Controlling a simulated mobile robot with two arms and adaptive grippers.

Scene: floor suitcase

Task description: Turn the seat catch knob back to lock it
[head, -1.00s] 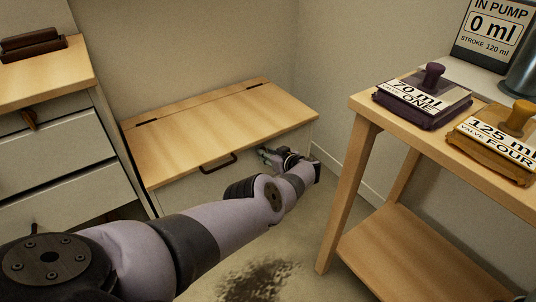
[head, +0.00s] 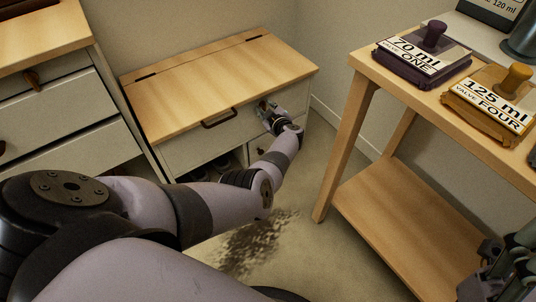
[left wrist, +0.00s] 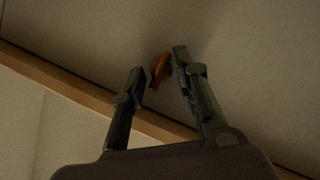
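The seat is a wooden-topped bench (head: 215,80) with a pale front against the back wall; its lid is down. The seat catch knob (left wrist: 160,70), orange-brown, is on the pale front in the left wrist view, turned at a slant. My left gripper (left wrist: 158,62) is open, its fingers on either side of the knob, with a gap on the left and the right finger close to it. In the head view my left gripper (head: 266,108) is at the bench front's upper right and hides the knob. My right gripper (head: 492,268) shows partly at the lower right.
A dark handle (head: 219,118) is on the bench front left of my gripper. Shoes (head: 205,168) sit in an opening below. A wooden stand (head: 352,150) with labelled blocks is on the right, a drawer cabinet (head: 60,110) on the left. The floor between has a dark stain.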

